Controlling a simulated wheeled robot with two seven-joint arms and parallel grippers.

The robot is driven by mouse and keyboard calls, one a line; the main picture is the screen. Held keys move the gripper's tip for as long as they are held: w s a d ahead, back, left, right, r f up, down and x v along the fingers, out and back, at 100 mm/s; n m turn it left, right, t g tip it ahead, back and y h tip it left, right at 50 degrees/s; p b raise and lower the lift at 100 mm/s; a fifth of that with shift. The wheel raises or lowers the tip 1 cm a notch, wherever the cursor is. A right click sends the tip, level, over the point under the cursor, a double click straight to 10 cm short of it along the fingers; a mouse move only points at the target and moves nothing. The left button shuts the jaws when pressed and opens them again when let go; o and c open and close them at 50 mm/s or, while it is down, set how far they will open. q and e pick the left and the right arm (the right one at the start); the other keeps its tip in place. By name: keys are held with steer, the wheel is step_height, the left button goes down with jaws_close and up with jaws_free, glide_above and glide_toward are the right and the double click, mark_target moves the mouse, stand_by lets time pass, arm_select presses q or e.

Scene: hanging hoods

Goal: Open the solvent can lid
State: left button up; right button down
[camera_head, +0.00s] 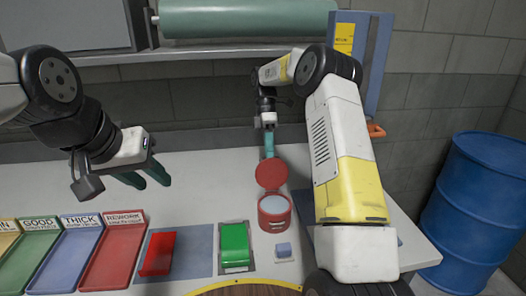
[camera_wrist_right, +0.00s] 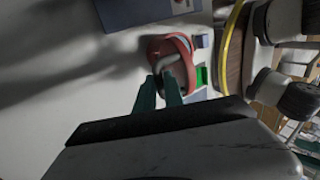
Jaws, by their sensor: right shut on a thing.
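The red solvent can (camera_head: 274,222) stands on the table with a pale round opening facing up. Its round red lid (camera_head: 271,173) is raised at the back of the can, tilted well up. My right gripper (camera_head: 269,153) reaches down from behind, with its teal fingers shut on the lid at its upper edge. In the right wrist view the fingers (camera_wrist_right: 160,92) meet the red can and lid (camera_wrist_right: 172,45), and the exact contact is partly hidden. My left gripper (camera_head: 149,180) is open and empty above the table at the left.
Labelled trays (camera_head: 113,257) line the front left. A red block (camera_head: 158,253) on a blue-grey mat, a green block (camera_head: 235,246) and a small blue block (camera_head: 284,249) lie near the can. A blue barrel (camera_head: 477,205) stands right. A shelf with a green roll (camera_head: 245,19) hangs above.

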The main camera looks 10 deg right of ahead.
steer(key=shift+w+d+f+g, duration=0.1)
steer(key=shift+w+f+g, duration=0.05)
steer(key=shift+w+g, duration=0.4)
steer(key=c, duration=1.5)
jaws_free()
steer(key=shift+f, duration=0.1)
steer(key=shift+o, duration=0.2)
steer(key=s+a+r, duration=0.1)
steer(key=s+r, duration=0.1)
steer(key=s, duration=0.6)
steer(key=s+a+r, duration=0.2)
steer(key=s+r, duration=0.1)
steer(key=s, duration=0.4)
steer(key=shift+s+a, duration=0.25)
steer(key=shift+s, duration=0.1)
